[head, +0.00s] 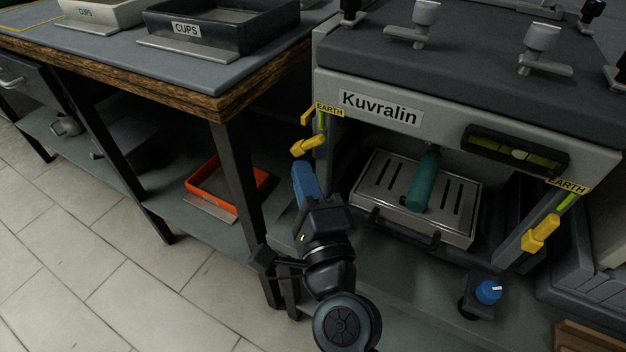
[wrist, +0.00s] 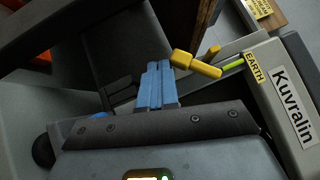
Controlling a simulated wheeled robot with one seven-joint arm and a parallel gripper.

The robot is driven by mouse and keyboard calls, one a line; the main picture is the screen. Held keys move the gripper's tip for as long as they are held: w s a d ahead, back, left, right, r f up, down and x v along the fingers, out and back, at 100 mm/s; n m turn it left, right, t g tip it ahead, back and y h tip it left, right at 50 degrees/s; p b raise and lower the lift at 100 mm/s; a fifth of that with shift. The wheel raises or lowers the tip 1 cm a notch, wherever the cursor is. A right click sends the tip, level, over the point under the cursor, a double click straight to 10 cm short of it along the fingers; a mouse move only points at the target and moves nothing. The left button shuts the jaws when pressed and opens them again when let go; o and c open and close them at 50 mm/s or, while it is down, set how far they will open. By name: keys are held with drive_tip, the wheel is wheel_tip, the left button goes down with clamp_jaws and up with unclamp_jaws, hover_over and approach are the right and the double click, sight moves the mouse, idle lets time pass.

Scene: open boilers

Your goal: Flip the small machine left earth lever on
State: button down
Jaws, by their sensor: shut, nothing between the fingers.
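The small machine (head: 380,107), labelled Kuvralin, stands at the right in the head view. Its left earth lever (head: 308,146) is yellow and sits on the left front post below an EARTH label (head: 329,109). In the wrist view the lever (wrist: 196,65) has a thick block end, with a green strip between it and the EARTH label (wrist: 256,69). My gripper (head: 303,168) has blue fingers, shut and empty, with tips just below the lever. In the wrist view the fingertips (wrist: 158,66) are right beside the lever's block end; I cannot tell whether they touch.
A second yellow lever (head: 541,233) is on the right post. A metal drip tray (head: 380,188) with a green handle (head: 425,180) above it lies between the posts. A wooden-edged table (head: 222,106) and its leg stand close left of my arm. A blue knob (head: 488,292) is lower right.

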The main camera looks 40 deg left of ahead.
drive_tip(key=shift+s+a+r+p, duration=0.15)
drive_tip(key=shift+a+r+p, duration=0.05)
drive_tip(key=shift+a, duration=0.3)
drive_tip(key=shift+s+a+r+p, duration=0.1)
drive_tip(key=shift+a+r+p, duration=0.05)
drive_tip(key=shift+a, duration=0.3)
drive_tip(key=shift+f, duration=0.1)
idle(0.8)
